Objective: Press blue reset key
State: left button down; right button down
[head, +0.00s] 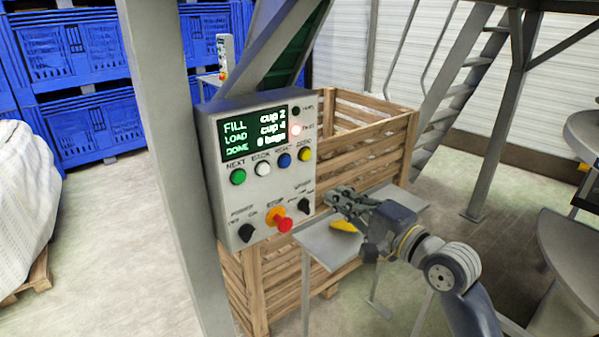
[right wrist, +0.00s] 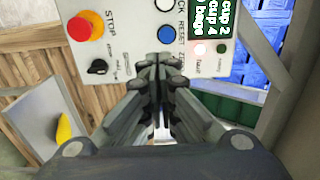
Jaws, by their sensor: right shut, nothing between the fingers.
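The blue reset key (head: 284,160) is a round button on the grey control panel (head: 218,179), between a white and a yellow button. In the right wrist view the blue key (right wrist: 166,34) lies just beyond the fingertips, a little right of their middle. My right gripper (head: 329,196) is shut and empty, in front of the panel and lower right of the key in the head view. Its fingers (right wrist: 157,64) point at the panel in the wrist view; a gap to the key seems to remain. My left gripper is not in view.
A red stop button (head: 285,225) and black knobs sit low on the panel. The display (head: 254,132) reads FILL, LOAD and DONE; the fault lamp (head: 295,129) glows. A small shelf (head: 318,240) with a yellow object (head: 343,226) stands below my gripper, beside a wooden crate (head: 372,141).

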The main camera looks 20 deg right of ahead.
jog(key=p, duration=0.4)
send_near(299, 172)
jog(key=w+a+r, duration=0.3)
jog(key=a+r, duration=0.1)
jog(key=a, duration=0.1)
jog(key=shift+w+a+f, duration=0.1)
jog(key=shift+w+f, duration=0.25)
jog(key=shift+w, duration=0.25)
